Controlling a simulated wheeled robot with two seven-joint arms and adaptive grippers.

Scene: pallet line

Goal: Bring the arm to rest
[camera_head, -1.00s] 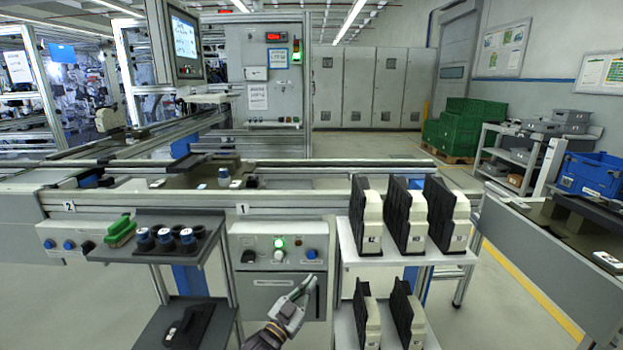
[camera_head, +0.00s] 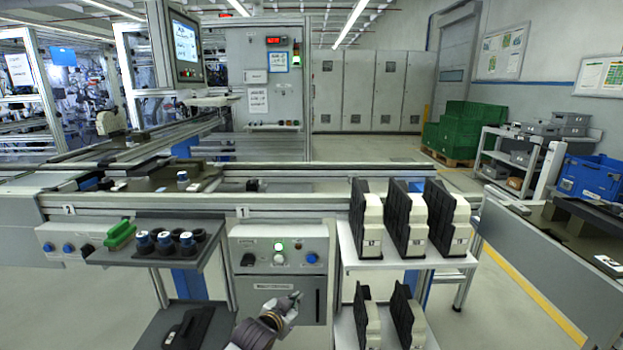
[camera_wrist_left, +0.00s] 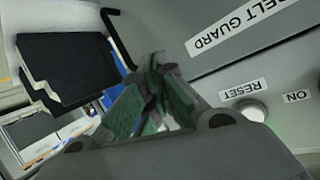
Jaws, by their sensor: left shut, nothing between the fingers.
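My left gripper (camera_head: 291,299) is low in the head view, in front of the grey control panel (camera_head: 262,232). In the left wrist view its green-padded fingers (camera_wrist_left: 156,88) are shut with nothing between them. The fingers appear apart from the panel. The panel carries a lit green button, a white button (camera_head: 279,258), a blue button (camera_head: 312,258) and a black knob. The wrist view shows the "BELT GUARD" label (camera_wrist_left: 226,31), the "RESET" label (camera_wrist_left: 239,89) and part of a light button. My right gripper is not in view.
A shelf rack (camera_head: 404,262) with several black-and-white units stands just right of the gripper. A conveyor (camera_head: 325,203) runs behind. Clear floor lies between the rack and right-hand bench.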

